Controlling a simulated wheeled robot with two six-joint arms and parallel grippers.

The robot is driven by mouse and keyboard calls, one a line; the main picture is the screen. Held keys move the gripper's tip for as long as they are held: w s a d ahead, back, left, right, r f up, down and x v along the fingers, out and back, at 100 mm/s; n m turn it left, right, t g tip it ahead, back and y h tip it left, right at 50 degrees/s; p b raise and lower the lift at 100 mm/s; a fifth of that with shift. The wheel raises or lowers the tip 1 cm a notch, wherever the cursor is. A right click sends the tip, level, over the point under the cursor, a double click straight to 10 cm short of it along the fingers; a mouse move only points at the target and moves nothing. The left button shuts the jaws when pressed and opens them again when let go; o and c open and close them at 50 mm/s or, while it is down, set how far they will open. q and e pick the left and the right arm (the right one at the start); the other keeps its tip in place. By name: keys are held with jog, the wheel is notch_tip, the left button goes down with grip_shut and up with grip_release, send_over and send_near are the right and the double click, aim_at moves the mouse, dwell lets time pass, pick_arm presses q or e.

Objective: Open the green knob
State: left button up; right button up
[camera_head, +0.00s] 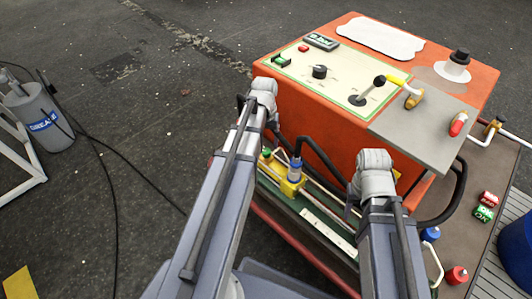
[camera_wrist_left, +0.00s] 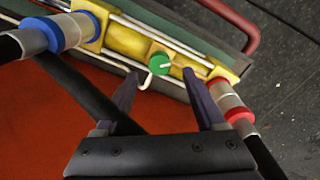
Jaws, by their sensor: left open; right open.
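The green knob (camera_wrist_left: 158,63) sits on a yellow fitting (camera_wrist_left: 126,42) in the left wrist view. A small green knob also shows in the head view (camera_head: 266,153), low on the side of the orange machine. My left gripper (camera_wrist_left: 160,76) is open and empty. Its dark fingers lie on either side of the knob in the picture, with the tips just below it. I cannot tell how far the tips are from it in depth. In the head view my left arm hides most of that gripper. Only my right arm's wrist shows there; its fingers are hidden.
A blue-collared hose (camera_wrist_left: 50,33) and a red-collared hose (camera_wrist_left: 231,102) flank the knob. The orange machine (camera_head: 310,120) carries a control panel with levers.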

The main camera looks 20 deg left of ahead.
aim_at(266, 151)
pick_arm(q)
notch_tip(266, 151, down, 4)
jog(key=b, duration=0.3)
jog(key=shift+f, duration=0.25)
grip_shut()
dwell(0.3)
